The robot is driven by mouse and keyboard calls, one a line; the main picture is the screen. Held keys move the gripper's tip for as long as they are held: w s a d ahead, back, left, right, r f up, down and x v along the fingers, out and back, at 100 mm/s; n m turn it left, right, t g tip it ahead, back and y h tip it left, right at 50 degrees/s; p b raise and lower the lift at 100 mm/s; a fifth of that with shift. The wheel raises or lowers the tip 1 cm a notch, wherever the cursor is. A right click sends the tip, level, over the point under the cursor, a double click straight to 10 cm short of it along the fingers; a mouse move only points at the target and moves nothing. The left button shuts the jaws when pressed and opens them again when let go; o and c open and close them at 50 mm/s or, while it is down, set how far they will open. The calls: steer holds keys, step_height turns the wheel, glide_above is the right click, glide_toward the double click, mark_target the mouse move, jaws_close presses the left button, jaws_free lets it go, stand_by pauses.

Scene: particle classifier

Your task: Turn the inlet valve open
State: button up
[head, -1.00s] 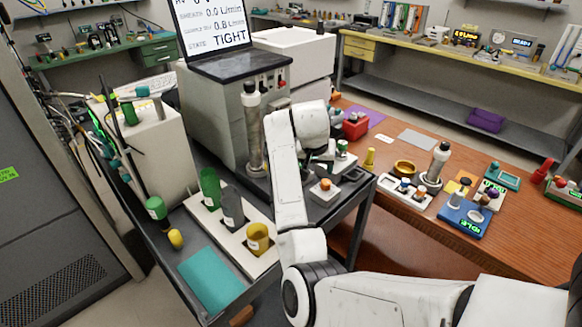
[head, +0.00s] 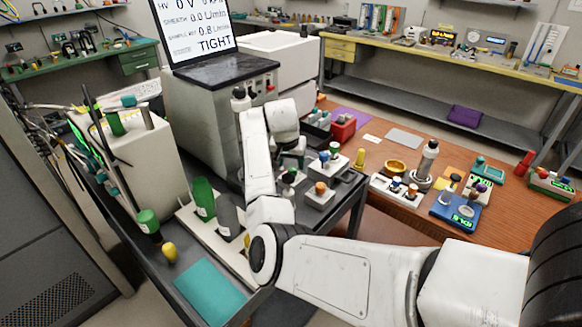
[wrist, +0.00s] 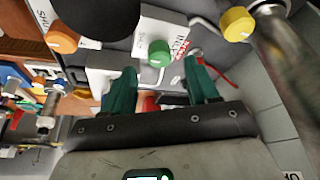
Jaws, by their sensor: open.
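Several valve-like knobs sit on pale blocks on the dark cart. A green knob (wrist: 160,52) on a white labelled block is just beyond my gripper (wrist: 162,68), between the lines of its two teal fingers. The fingers are apart with nothing between them, and I see no contact with the knob. An orange knob (wrist: 60,40) is to the left and a yellow knob (wrist: 237,24) to the upper right. The head view also shows an orange knob (head: 320,187) and a green knob (head: 334,147). The labels are only partly legible, so I cannot tell which is the inlet valve.
The grey cabinet (head: 205,125) with a screen stands behind my arm. A metal cylinder (wrist: 285,65) is close right of the gripper. The wooden bench (head: 400,225) carries small devices.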

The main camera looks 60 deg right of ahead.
mark_target(292, 169)
steer(key=shift+x, duration=2.05)
steer(key=c, duration=1)
steer(key=shift+c, duration=0.2)
